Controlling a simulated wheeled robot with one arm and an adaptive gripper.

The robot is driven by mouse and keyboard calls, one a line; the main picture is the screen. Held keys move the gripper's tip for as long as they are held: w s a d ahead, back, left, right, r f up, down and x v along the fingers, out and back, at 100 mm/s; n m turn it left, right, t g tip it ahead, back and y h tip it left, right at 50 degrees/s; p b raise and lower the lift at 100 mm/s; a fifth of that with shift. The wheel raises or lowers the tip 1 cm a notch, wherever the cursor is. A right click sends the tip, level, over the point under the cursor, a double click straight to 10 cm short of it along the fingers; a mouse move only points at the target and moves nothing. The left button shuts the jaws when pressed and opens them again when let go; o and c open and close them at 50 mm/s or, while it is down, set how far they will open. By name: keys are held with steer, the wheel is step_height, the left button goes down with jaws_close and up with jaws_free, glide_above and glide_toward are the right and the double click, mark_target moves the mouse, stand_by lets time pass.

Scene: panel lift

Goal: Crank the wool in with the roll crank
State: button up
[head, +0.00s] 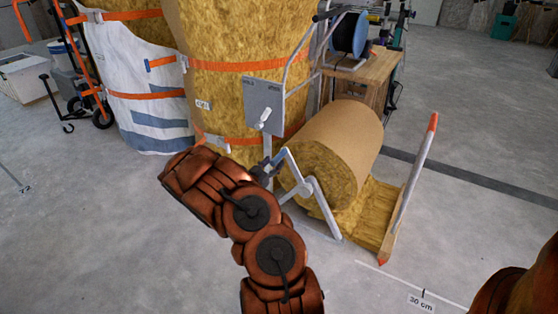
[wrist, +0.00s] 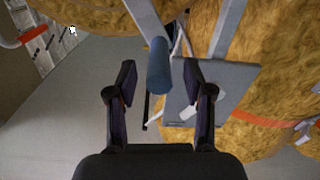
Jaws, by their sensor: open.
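The wool roll (head: 345,140), yellow with a brown paper back, lies on its side in a low metal stand. A loose wool sheet (head: 372,215) runs from it along the floor to the right. The roll crank (head: 289,165), a light grey bent arm, is at the roll's near left end. Its blue-grey handle (wrist: 159,65) shows in the wrist view between my open fingers in the picture. My gripper (head: 268,168) is at the handle in the head view, with my arm below left. I cannot tell whether the fingers touch the handle.
A grey panel (head: 264,105) with a white lever stands just behind the crank; it also shows in the wrist view (wrist: 225,85). Tall strapped wool bales (head: 235,40) rise behind. An orange-tipped bar (head: 417,170) stands at the sheet's right edge. The front floor is mostly clear.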

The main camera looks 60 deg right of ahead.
mark_target(279, 158)
steer(key=shift+d+b, duration=0.6)
steer(key=shift+d, duration=1.65)
jaws_close()
